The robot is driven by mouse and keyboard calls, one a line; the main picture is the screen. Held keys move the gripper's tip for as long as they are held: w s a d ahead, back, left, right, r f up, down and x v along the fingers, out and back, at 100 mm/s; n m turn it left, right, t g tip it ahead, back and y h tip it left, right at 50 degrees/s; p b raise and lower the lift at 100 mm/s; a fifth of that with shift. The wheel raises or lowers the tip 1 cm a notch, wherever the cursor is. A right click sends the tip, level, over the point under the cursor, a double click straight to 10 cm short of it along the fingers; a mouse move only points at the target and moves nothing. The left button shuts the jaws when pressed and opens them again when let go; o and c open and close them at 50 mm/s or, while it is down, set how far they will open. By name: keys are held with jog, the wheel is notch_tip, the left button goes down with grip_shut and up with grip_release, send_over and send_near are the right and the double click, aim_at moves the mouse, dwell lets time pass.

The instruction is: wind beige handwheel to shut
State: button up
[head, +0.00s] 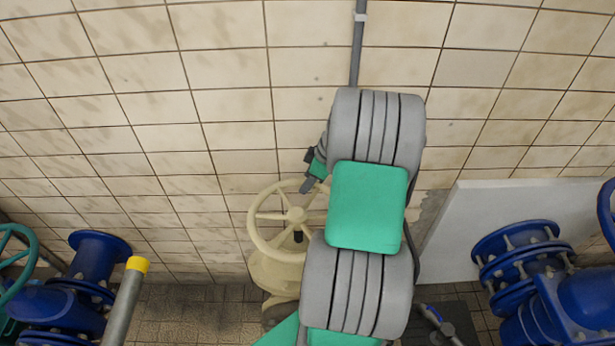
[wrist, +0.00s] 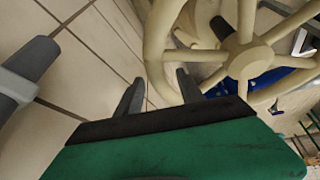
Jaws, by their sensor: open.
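The beige handwheel (head: 254,222) stands in front of the tiled wall in the head view, on a beige body (head: 275,272). My arm hides its right side. My gripper (head: 306,172) is at the upper right of the wheel, by its rim. In the wrist view the wheel's rim and spokes (wrist: 155,45) fill the upper right, with the hub toward the right. My gripper (wrist: 160,78) shows there with its two dark fingers apart. The fingertips are close to the rim. Whether they touch it, I cannot tell. Nothing is held between them.
Blue flanged pipes stand at the left (head: 92,258) and right (head: 515,250). A teal handwheel (head: 22,262) is at the far left. A grey pipe with a yellow end (head: 137,264) rises at the lower left. A grey conduit (head: 357,45) runs up the wall.

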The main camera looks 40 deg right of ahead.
jog(key=shift+c, duration=0.3)
grip_shut()
dwell(1.1)
